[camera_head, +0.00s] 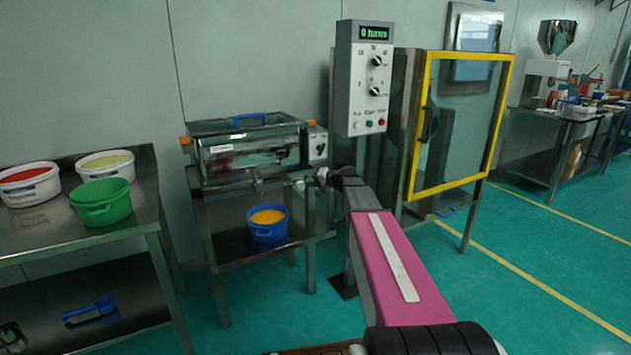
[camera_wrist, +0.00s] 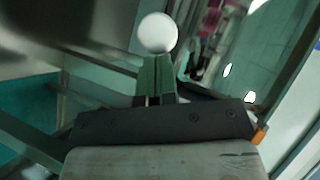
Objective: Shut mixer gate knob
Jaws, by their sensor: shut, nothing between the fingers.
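The mixer (camera_head: 235,155) is a metal box with a blue lid handle on a metal stand. A pale round knob (camera_wrist: 157,33) shows in the wrist view, right at my fingertips. My gripper (camera_wrist: 156,60) has its two greenish fingers together, with nothing between them. I cannot tell whether the fingertips touch the knob or stop just short of it. In the head view my gripper (camera_head: 322,178) is by the lower right end of the mixer, below its small switch box (camera_head: 317,146). The gate itself cannot be made out.
A blue bucket (camera_head: 267,232) with yellow contents stands on the shelf below the mixer. A control panel (camera_head: 365,90) and a yellow-framed door (camera_head: 408,190) stand to the right. A left table (camera_head: 145,180) holds white tubs and a green bucket (camera_head: 101,208). Green floor is open at right.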

